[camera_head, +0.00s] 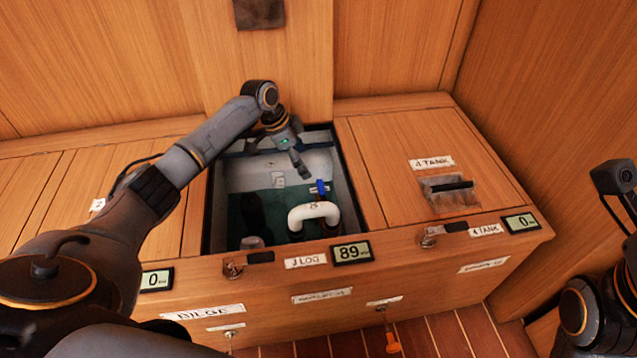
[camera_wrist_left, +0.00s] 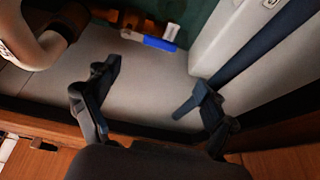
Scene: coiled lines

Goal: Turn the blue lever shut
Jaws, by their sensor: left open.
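The blue lever (camera_head: 320,187) stands up on a valve beside a white bent pipe (camera_head: 312,213) inside the open middle compartment. It also shows in the left wrist view as a blue bar (camera_wrist_left: 160,44) with a white part, just beyond the fingers. My left gripper (camera_head: 303,168) reaches down into the compartment, above and left of the lever. In the left wrist view the left gripper (camera_wrist_left: 150,95) is open and empty, its two fingers wide apart, and the lever is not between them. Only part of my right arm shows at the right edge; its fingers cannot be made out.
The compartment's dark rim (camera_head: 349,180) surrounds the opening, with greenish water inside. A closed lid labelled "4 TANK" (camera_head: 431,162) lies to the right. The front edge carries a display reading 89 (camera_head: 352,252) and metal latches. An orange-handled key (camera_head: 393,343) hangs below.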

